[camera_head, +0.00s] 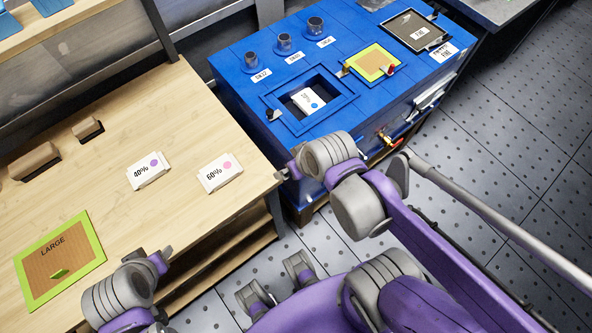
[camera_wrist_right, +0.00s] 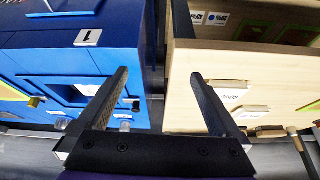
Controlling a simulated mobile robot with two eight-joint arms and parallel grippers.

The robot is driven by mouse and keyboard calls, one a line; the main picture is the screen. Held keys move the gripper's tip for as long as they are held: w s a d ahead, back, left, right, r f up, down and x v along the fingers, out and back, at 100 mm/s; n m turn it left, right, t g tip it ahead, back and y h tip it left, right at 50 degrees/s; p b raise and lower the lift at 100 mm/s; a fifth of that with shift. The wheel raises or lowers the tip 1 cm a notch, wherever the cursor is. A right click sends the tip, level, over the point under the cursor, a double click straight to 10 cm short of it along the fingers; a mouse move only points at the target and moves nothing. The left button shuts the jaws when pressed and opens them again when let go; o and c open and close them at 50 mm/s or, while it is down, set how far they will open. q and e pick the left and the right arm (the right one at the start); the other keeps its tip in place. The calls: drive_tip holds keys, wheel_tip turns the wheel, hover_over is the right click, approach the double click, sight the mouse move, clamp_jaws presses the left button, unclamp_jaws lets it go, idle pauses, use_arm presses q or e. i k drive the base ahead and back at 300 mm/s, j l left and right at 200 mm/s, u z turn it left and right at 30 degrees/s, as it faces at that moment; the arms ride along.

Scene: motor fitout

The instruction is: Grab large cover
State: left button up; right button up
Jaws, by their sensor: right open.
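The large cover (camera_head: 72,262) is a brown square panel with a bright green border, the word LARGE and a small green handle. It lies flat on the wooden table at the lower left of the head view. My left arm's end (camera_head: 150,262) is just right of the cover, over the table's front edge; its fingers are not clear. My right gripper (camera_wrist_right: 160,78) is open and empty in the right wrist view, pointing at the gap between blue cabinet and table. In the head view my right gripper (camera_head: 284,174) is well right of the cover.
White boxes marked 40% (camera_head: 148,171) and 60% (camera_head: 219,173) lie on the wooden table (camera_head: 110,120). The blue cabinet (camera_head: 235,75) has an open square recess holding a white box (camera_head: 308,100), a green-bordered panel (camera_head: 372,63) and several grey cylinders.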

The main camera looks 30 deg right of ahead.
sight(57, 261)
drive_tip(key=u, duration=1.6)
drive_tip(key=j+z, duration=0.15)
drive_tip(key=j, duration=0.5)
drive_tip(key=j+z, duration=0.15)
drive_tip(key=j, duration=0.45)
drive_tip(key=i, duration=0.35)
